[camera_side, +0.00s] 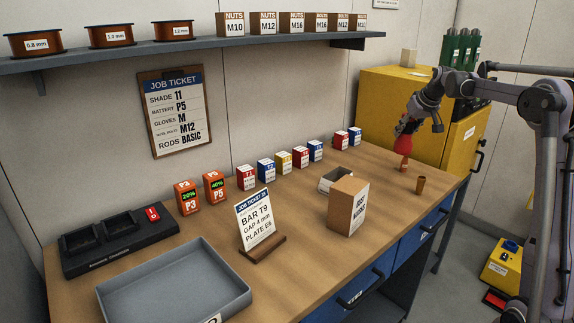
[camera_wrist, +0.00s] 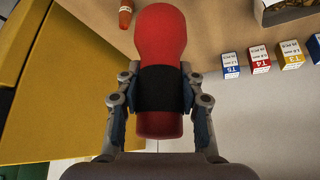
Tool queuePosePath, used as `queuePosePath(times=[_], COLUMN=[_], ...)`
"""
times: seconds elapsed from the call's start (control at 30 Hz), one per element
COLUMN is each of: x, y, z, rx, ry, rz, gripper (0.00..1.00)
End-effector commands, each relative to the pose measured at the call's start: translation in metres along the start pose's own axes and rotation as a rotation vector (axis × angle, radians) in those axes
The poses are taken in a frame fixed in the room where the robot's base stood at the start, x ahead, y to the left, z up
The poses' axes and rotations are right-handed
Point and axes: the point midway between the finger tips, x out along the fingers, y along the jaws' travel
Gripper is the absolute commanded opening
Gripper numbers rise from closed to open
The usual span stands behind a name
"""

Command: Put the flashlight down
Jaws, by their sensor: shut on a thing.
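The flashlight (camera_wrist: 160,32) is red with a black band around its middle. In the wrist view my gripper (camera_wrist: 152,92) is shut on that band, one finger on each side, and the wide red end points away from the wrist. In the side view the flashlight (camera_side: 403,130) hangs below my gripper (camera_side: 409,116) over the far right end of the wooden bench (camera_side: 375,195). I cannot tell whether its lower end touches anything.
A yellow cabinet (camera_side: 385,95) stands behind. Small boxes (camera_side: 300,157) line the wall. An open box (camera_side: 335,178) and a brown carton (camera_side: 346,205) stand left of the cup.

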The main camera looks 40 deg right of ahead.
Motion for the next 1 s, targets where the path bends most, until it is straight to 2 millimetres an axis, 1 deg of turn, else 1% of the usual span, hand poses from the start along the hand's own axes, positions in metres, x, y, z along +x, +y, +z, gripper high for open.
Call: queuePosePath(times=[0.07, 0.17, 0.5, 0.7, 0.87, 1.0], x=[0.004, 0.013, 0.066, 0.092, 0.101, 0.113], y=[-0.001, -0.009, -0.061, -0.086, -0.094, -0.094], z=[-0.004, -0.007, -0.017, -0.023, -0.024, -0.017], rx=[-0.009, -0.016, -0.017, -0.015, -0.013, -0.012], ry=[0.003, 0.003, 0.003, 0.004, 0.004, 0.004], rz=[-0.007, -0.011, -0.010, -0.009, -0.009, -0.008], gripper=[0.00, 0.00, 0.00, 0.00, 0.00, 0.00])
